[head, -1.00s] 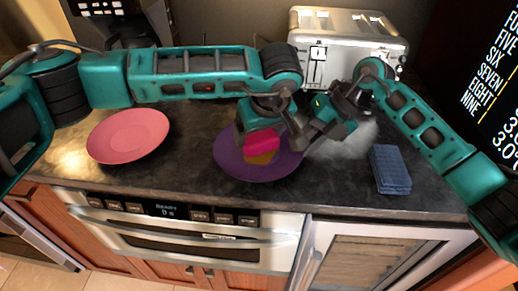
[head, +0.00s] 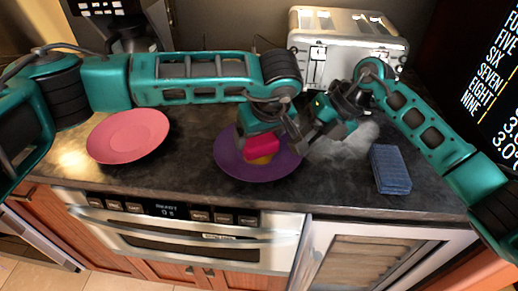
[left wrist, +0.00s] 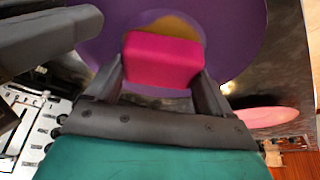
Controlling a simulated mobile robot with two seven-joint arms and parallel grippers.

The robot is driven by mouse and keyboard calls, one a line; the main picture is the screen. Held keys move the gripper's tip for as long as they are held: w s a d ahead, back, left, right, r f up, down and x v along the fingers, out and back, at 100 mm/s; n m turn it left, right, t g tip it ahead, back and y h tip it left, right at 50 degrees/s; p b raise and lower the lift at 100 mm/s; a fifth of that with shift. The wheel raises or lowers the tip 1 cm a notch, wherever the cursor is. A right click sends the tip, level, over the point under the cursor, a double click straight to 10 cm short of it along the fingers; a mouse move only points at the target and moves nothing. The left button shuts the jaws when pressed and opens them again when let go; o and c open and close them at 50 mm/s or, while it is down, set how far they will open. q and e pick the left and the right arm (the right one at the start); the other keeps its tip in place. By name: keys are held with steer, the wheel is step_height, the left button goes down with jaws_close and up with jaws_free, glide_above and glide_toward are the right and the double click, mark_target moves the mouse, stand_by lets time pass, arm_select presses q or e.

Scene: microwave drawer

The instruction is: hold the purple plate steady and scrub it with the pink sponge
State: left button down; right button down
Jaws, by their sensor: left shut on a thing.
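The purple plate (head: 236,166) lies on the dark counter, with a yellow-orange patch (head: 264,160) near its middle. My left gripper (head: 262,143) is shut on the pink sponge (head: 264,149) and holds it over the plate. In the left wrist view the sponge (left wrist: 162,60) sits between the two fingers, over the purple plate (left wrist: 235,30), and partly covers the yellow patch (left wrist: 178,26). Whether the sponge touches the plate is hard to tell. My right gripper (head: 305,143) is at the plate's right edge; its fingertips are partly hidden, so its grip is unclear.
A pink plate (head: 128,136) lies on the counter at the left. A blue sponge-like block (head: 390,168) lies at the right. A silver toaster (head: 347,45) stands behind my arms. The drawer appliance (head: 185,240) is below the counter's front edge.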

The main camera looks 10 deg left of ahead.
arm_select(q)
steer(key=shift+f, duration=0.25)
